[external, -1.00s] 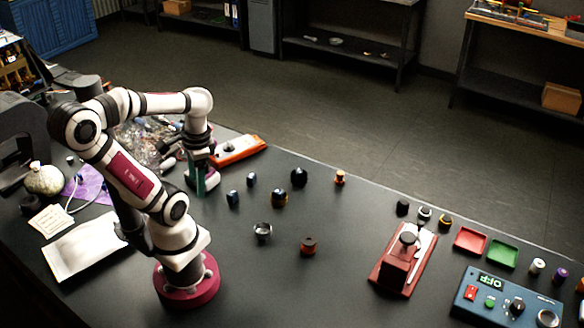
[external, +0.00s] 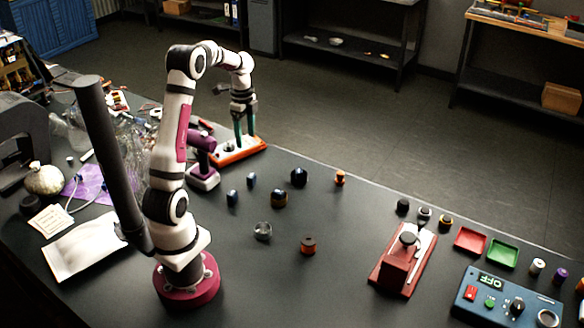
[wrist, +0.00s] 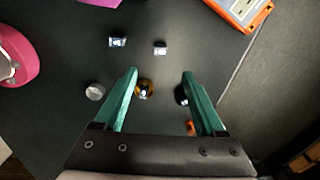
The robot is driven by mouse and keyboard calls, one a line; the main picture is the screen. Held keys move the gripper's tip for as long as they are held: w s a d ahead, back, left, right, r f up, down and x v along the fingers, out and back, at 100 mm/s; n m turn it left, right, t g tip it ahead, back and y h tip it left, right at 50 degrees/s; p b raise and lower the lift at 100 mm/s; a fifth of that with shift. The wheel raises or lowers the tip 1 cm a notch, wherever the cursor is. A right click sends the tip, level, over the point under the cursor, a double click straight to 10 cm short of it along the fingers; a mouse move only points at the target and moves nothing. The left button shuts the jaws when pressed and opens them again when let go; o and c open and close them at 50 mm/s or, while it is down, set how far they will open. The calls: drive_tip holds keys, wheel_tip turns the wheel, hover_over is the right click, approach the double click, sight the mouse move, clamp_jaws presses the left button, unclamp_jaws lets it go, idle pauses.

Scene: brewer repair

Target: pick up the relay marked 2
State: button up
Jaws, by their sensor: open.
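My gripper (external: 245,138) is open and empty, raised high above the bench near the orange meter. The wrist view shows its two green fingers (wrist: 160,74) spread apart. Below them are several small parts. An amber and black part (wrist: 144,88) shows between the fingers. A black domed part (wrist: 181,95) is partly hidden by the right finger. The markings are too small to read, so I cannot tell which is the relay marked 2.
A grey clear-topped part (external: 263,231), a brown-orange spool (external: 308,245) and a small orange part (external: 340,178) stand nearby. The orange meter (external: 240,152) and purple tool (external: 203,160) are at the left. A red fixture (external: 390,275) stands right.

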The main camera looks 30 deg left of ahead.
sight(251, 176)
drive_tip(key=f, duration=0.9)
drive_tip(key=d+f, duration=0.1)
drive_tip(key=f, duration=0.4)
drive_tip(key=shift+w+f, duration=0.15)
drive_tip(key=shift+f, duration=0.2)
clamp_jaws()
